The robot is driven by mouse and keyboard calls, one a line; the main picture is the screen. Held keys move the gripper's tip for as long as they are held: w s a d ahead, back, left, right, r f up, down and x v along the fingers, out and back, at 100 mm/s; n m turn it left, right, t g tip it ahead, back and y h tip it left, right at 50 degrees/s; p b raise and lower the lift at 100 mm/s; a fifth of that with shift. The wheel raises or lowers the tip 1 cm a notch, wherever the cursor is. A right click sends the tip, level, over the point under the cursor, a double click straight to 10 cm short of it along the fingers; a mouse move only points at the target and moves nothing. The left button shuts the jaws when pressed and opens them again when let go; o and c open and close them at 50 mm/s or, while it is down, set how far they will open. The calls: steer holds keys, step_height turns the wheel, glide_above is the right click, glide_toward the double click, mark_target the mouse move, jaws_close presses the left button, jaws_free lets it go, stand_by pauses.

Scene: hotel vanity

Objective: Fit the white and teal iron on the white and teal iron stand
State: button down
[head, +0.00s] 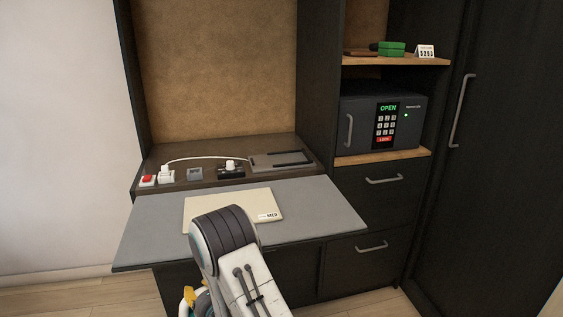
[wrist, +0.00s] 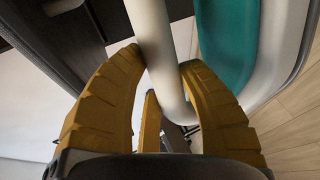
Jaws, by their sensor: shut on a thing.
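In the wrist view the yellow fingers of my gripper (wrist: 163,62) are closed around the white handle of the white and teal iron (wrist: 228,40). Its teal and white body fills the upper right there. In the head view only a little of my yellow gripper (head: 188,297) shows at the bottom, low in front of the grey board; my arm hides most of it and the iron. I cannot make out a white and teal stand in either view. A flat dark grey holder (head: 262,162) with black bars lies at the back right of the desk.
The grey board (head: 315,205) juts forward, with a cream folder (head: 215,205) on it. Behind it are a red switch (head: 148,181), a white plug (head: 166,176), a small grey box (head: 195,174) and a black unit (head: 231,172). A safe (head: 355,125) and drawers stand right.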

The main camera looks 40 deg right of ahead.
steer(key=shift+w+r, duration=0.1)
steer(key=shift+r, duration=0.25)
steer(key=shift+r+p, duration=0.75)
steer(key=shift+r, duration=1.05)
steer(key=shift+f, duration=0.1)
